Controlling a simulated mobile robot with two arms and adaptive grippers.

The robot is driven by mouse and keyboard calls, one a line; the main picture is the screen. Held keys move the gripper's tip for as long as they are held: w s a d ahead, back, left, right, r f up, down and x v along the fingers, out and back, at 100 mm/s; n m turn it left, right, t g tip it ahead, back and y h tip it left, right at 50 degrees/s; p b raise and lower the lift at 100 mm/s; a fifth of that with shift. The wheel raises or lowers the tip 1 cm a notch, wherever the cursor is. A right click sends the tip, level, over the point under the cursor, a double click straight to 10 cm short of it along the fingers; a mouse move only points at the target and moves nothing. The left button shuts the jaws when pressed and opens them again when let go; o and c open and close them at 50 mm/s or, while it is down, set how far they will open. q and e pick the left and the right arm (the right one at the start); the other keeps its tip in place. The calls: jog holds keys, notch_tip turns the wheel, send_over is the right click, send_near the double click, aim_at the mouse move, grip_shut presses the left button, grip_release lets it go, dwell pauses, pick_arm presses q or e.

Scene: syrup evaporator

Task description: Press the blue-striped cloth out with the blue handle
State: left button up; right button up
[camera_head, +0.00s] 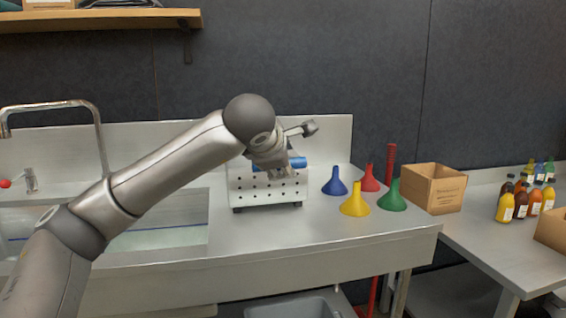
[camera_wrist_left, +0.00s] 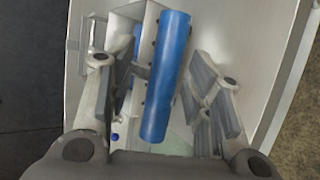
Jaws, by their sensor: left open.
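The blue handle (camera_head: 294,163) is a blue cylinder at the top of a white metal press box (camera_head: 268,190) with rows of holes, standing on the steel counter. My left gripper (camera_head: 284,160) is at the handle, reaching over the box from the left. In the left wrist view the blue handle (camera_wrist_left: 166,75) lies lengthwise between the spread fingers of my left gripper (camera_wrist_left: 167,85). The fingers are open, with a gap visible on the right; contact on the left cannot be told. I cannot make out the blue-striped cloth clearly. My right gripper is not in view.
A sink basin (camera_head: 165,236) with a tap (camera_head: 100,135) is at the left. Blue (camera_head: 335,182), red (camera_head: 371,178), yellow (camera_head: 355,200) and green (camera_head: 392,195) funnels stand right of the press. A cardboard box (camera_head: 432,190) and several bottles (camera_head: 520,203) are farther right.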

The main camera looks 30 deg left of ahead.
pick_arm(q)
jog(key=v, duration=1)
jog(key=shift+s, duration=0.2)
jog(key=shift+c, duration=0.5)
